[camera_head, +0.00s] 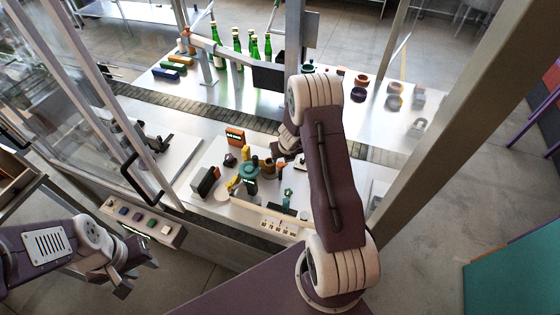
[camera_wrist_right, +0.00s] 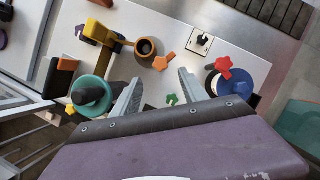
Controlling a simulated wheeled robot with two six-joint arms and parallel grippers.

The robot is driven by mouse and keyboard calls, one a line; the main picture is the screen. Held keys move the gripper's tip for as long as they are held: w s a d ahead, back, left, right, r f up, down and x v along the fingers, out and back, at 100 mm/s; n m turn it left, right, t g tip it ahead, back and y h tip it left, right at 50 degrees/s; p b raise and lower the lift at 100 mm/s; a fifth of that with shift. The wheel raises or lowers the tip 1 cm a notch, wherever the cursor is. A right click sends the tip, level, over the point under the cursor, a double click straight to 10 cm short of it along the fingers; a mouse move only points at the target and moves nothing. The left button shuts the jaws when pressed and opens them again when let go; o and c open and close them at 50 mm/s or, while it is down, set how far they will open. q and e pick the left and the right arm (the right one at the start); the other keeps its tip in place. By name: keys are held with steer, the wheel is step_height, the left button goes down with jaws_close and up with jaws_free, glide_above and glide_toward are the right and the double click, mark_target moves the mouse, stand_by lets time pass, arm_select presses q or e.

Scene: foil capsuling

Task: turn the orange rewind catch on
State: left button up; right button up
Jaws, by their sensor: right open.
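In the right wrist view an orange lobed knob (camera_wrist_right: 164,62), which looks like the rewind catch, sits beside a brown-orange round cup (camera_wrist_right: 146,47) on the white bench plate. I cannot tell which way it is turned. My right gripper (camera_wrist_right: 160,84) is open and empty, its two grey fingers pointing at the bench just short of the knob and apart from it. In the head view my right arm hides most of that gripper, and I cannot make out the catch clearly. My left gripper (camera_head: 138,277) hangs at the lower left, away from the bench, fingers apart and empty.
Near the right fingers stand a teal round part (camera_wrist_right: 92,92), a yellow bracket (camera_wrist_right: 100,34), a small green knob (camera_wrist_right: 172,99) and a red knob (camera_wrist_right: 224,66) over a blue cylinder (camera_wrist_right: 236,84). Green bottles (camera_head: 238,42) stand behind the conveyor (camera_head: 200,116). Frame posts flank the bench.

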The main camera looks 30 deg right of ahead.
mark_target(281, 164)
steer(key=x, duration=0.8)
steer(key=shift+w+f, duration=0.15)
steer(key=shift+f, duration=0.2)
steer(key=shift+r, duration=0.1)
jaws_close()
